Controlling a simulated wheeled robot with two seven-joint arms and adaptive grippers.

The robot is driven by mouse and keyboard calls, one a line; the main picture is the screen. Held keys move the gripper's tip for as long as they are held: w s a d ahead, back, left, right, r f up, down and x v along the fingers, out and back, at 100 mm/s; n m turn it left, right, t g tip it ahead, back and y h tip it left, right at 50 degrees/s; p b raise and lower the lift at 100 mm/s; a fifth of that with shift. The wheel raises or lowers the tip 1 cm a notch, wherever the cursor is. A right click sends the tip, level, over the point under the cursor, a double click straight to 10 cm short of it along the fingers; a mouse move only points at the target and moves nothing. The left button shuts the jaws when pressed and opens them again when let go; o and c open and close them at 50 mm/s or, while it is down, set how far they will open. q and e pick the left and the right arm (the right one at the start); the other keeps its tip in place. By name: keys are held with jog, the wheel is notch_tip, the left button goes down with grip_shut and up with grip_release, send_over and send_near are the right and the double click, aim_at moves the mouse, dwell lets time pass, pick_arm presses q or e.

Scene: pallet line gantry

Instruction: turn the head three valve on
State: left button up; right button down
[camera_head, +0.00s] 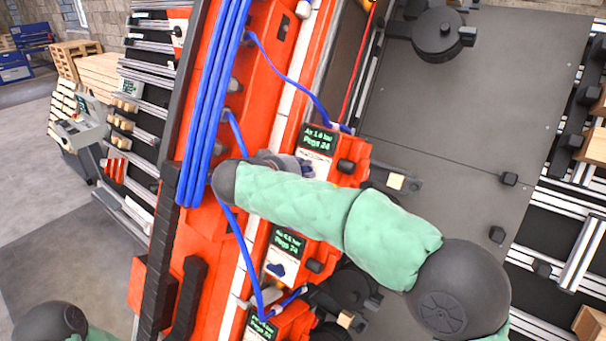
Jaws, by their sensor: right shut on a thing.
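Several orange-red heads with small green-text displays run down the orange gantry beam. The upper head (349,165) has a display (317,139) reading about "1.0 bar, Pegs 24". The middle head's display (288,243) also reads "Pegs 24", and a lower display (262,328) is cut by the bottom edge. I cannot read which is head three. My right gripper (300,166) is mostly hidden behind my green-sleeved right forearm, at the upper head's front just below its display. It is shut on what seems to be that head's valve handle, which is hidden. My left gripper is out of view.
Blue hoses (215,100) run along the beam and branch to the heads. A dark panel (470,130) lies right of the heads, with rails beyond. A control console (83,122) and wooden pallets (98,72) stand at the left, with clear floor in front.

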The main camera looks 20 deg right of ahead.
jog(key=shift+r+n, duration=0.15)
jog(key=shift+n, duration=0.85)
jog(key=n+p, duration=0.1)
jog(key=n, duration=0.1)
jog(key=shift+w+n+y, duration=0.1)
jog(key=shift+n+y, duration=0.2)
jog(key=shift+n, duration=0.1)
jog(key=n+p, duration=0.1)
jog(key=n, duration=0.2)
jog(key=shift+r, duration=0.1)
jog(key=shift+w+n+y+p, duration=0.1)
jog(key=shift+n+y+p, duration=0.2)
jog(key=shift+n+p, duration=0.95)
jog(key=shift+a+n, duration=0.1)
jog(key=shift+n, duration=0.35)
jog(key=c, duration=1.1)
grip_release()
